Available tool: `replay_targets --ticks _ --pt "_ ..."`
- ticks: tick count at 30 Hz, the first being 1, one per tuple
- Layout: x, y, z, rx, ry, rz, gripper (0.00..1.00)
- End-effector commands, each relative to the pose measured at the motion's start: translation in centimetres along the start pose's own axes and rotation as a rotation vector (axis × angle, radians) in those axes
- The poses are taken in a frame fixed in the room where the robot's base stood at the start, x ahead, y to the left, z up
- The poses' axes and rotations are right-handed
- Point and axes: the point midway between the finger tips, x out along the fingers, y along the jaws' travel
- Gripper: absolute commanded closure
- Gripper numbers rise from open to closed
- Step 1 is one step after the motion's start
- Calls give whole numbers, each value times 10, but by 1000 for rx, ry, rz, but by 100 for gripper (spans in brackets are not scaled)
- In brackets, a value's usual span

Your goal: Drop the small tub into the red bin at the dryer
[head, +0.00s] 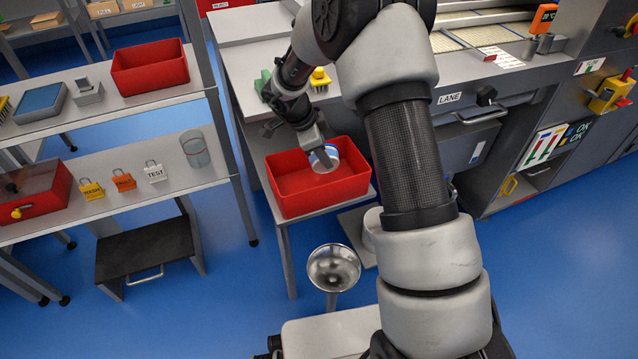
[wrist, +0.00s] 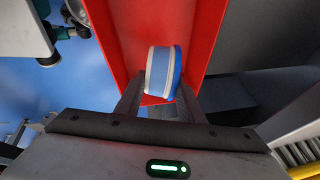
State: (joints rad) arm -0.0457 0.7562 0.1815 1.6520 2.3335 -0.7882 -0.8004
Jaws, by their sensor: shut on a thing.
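The small tub (head: 329,156) is white with a blue band, and my gripper (head: 318,156) is shut on it. In the wrist view the tub (wrist: 160,72) sits tilted on its side between the two fingers (wrist: 158,98). The red bin (head: 290,198) stands on a low grey stand beside the bench. In the head view the tub appears over the bin's back right part. In the wrist view the red bin (wrist: 205,30) lies behind the tub. The gap between tub and bin floor cannot be told.
A shelf on the left holds another red bin (head: 150,67), several tagged padlocks (head: 123,180) and a clear beaker (head: 195,149). A bench with a LANE drawer (head: 465,139) stands behind and right. A black step stool (head: 147,251) and a shiny metal bowl (head: 333,268) stand in front.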

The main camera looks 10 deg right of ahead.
Motion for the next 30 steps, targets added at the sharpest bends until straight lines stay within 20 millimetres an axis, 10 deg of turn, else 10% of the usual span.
replay_targets --ticks 3,4,8,20,30 --pt "-1 -1 -1 0 0 -1 93" --pt "-1 -1 -1 0 0 -1 62" --pt "-1 -1 -1 0 0 -1 43" --pt "-12 -1 -1 0 -1 -2 43" --pt "-89 -2 -3 2 -1 -4 43"
